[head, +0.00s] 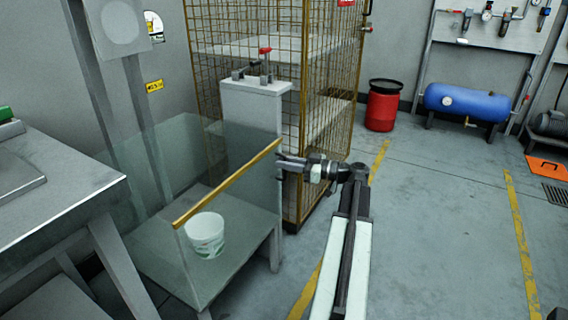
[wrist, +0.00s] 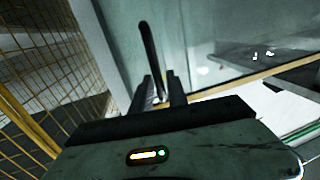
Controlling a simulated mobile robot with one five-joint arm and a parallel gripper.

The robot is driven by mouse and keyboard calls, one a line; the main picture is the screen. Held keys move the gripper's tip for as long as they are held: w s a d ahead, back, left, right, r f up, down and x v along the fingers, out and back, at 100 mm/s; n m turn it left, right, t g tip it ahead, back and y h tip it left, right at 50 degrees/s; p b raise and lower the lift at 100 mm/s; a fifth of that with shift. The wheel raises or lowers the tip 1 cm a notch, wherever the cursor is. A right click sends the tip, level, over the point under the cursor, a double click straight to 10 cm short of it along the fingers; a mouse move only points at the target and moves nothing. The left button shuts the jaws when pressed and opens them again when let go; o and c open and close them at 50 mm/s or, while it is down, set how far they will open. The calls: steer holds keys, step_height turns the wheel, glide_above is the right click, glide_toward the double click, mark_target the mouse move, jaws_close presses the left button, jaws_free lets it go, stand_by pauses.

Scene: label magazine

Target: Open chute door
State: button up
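A clear glass panel (head: 235,215) with a yellow top edge (head: 225,186) stands in front of a grey bench; I cannot tell for sure whether it is the chute door. In the head view, my gripper (head: 281,161) is at the right end of this edge, beside a pale upright cabinet (head: 252,110). In the wrist view, a dark upright bar (wrist: 148,45), like a handle, rises between the two fingertips of my gripper (wrist: 160,88). The fingers stand on either side of the bar; whether they press on it is unclear.
A white bucket (head: 205,234) stands behind the glass. A yellow wire cage (head: 325,60) stands behind the cabinet and close to my gripper. A grey table (head: 60,205) is at left. A red drum (head: 383,105) and blue tank (head: 467,102) stand at the back.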

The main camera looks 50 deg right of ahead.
jaws_close()
stand_by(1.4)
